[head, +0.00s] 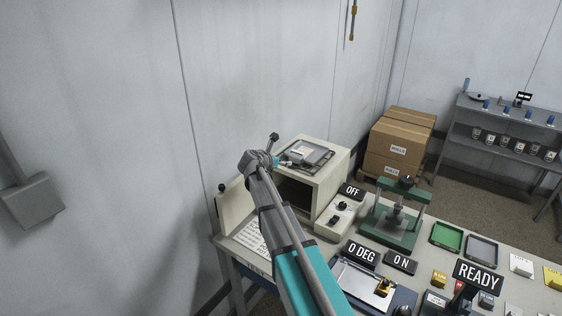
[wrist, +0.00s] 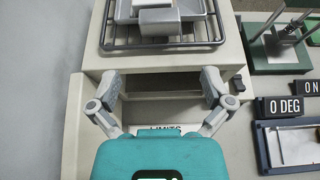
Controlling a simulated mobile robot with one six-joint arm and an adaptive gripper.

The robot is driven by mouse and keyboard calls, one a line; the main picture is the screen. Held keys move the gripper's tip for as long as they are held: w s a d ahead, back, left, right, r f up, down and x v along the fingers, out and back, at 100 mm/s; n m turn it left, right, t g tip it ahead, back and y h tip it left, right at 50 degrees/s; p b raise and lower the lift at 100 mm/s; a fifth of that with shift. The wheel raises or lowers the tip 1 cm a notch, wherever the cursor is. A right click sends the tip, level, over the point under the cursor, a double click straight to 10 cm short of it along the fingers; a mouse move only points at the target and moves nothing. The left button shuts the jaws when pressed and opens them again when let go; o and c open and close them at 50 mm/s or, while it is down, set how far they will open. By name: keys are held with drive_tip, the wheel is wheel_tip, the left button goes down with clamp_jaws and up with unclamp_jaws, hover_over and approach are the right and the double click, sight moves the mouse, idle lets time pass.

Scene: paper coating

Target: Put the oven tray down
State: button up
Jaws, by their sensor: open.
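A grey metal oven tray (wrist: 188,30) lies on a black wire rack (wrist: 112,45) on top of the cream oven (wrist: 232,52). A pale block or sheet (wrist: 158,14) is on it. In the head view the tray (head: 311,154) also shows on top of the oven (head: 329,186), whose front is open and dark inside. My gripper (wrist: 160,86) is open and empty, its two fingers spread in front of the rack's near edge, apart from the tray. In the head view my wrist hides most of the gripper.
A control box with an OFF sign (head: 352,190) and a green press (head: 398,222) stand right of the oven. A plate device with a 0 DEG sign (head: 361,254) is nearer. Green (head: 447,237) and grey trays lie further right. A wall is behind the oven.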

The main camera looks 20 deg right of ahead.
drive_tip(key=s+a+f+m+g+y, duration=0.2)
drive_tip(key=s+a+f+m+y, duration=0.1)
drive_tip(key=s+m, duration=0.5)
drive_tip(key=s+a+f+m+g+y, duration=0.3)
drive_tip(key=s+m, duration=0.6)
drive_tip(key=s, duration=0.5)
drive_tip(key=s+a+f+m+g+y, duration=0.3)
drive_tip(key=s+m, duration=0.5)
drive_tip(key=s, duration=0.4)
drive_tip(key=shift+a+f+m+y, duration=0.3)
drive_tip(key=shift+a+f+y, duration=0.3)
drive_tip(key=shift+a+f, duration=0.4)
drive_tip(key=shift+a+r, duration=0.15)
